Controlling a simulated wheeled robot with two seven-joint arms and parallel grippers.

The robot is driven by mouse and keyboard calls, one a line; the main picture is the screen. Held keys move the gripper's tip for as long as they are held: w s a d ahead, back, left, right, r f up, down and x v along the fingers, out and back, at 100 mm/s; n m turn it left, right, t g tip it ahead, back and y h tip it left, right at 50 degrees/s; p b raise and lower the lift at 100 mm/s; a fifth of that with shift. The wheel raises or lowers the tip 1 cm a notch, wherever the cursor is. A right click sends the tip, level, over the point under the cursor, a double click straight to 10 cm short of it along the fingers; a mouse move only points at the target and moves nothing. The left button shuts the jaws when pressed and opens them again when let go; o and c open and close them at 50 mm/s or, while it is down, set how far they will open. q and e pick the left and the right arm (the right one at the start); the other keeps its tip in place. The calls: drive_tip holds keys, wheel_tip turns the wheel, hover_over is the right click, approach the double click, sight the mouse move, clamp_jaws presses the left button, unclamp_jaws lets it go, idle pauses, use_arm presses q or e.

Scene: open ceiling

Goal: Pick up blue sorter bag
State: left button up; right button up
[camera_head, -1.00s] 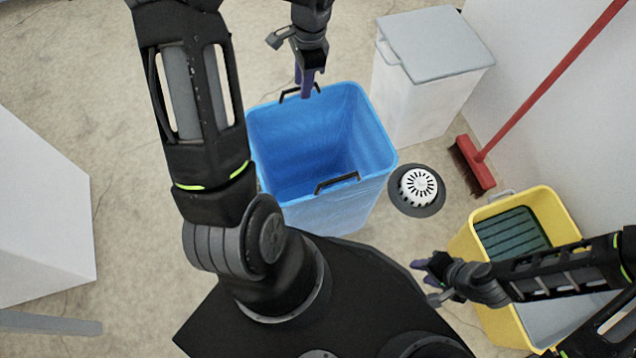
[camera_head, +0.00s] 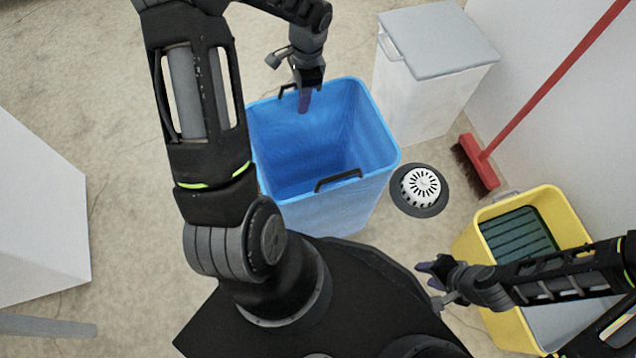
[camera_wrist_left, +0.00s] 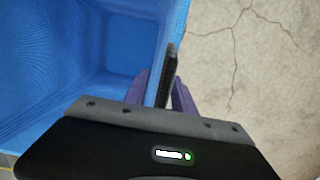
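The blue sorter bag (camera_head: 340,215), an open-topped bin with black handles on its near and far rims, stands on the floor. My left gripper (camera_head: 304,100) is at its far rim, by the far handle (camera_head: 287,90). In the left wrist view, the left gripper's purple fingers (camera_wrist_left: 163,95) are apart, one on each side of the rim and black handle (camera_wrist_left: 170,70). One finger is inside the blue bag (camera_wrist_left: 60,60), the other outside. My right gripper (camera_head: 432,272) is low at the right, away from the bag; its finger gap is unclear.
A white lidded bin (camera_head: 425,95) stands just right of the bag. A round drain (camera_head: 420,187) lies in the floor nearby. A red broom (camera_head: 480,165) leans at the wall, and a yellow bucket (camera_head: 465,245) stands at the lower right. Floor left of the bag is clear.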

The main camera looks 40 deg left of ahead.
idle(0.5)
use_arm(q)
clamp_jaws()
idle(1.3)
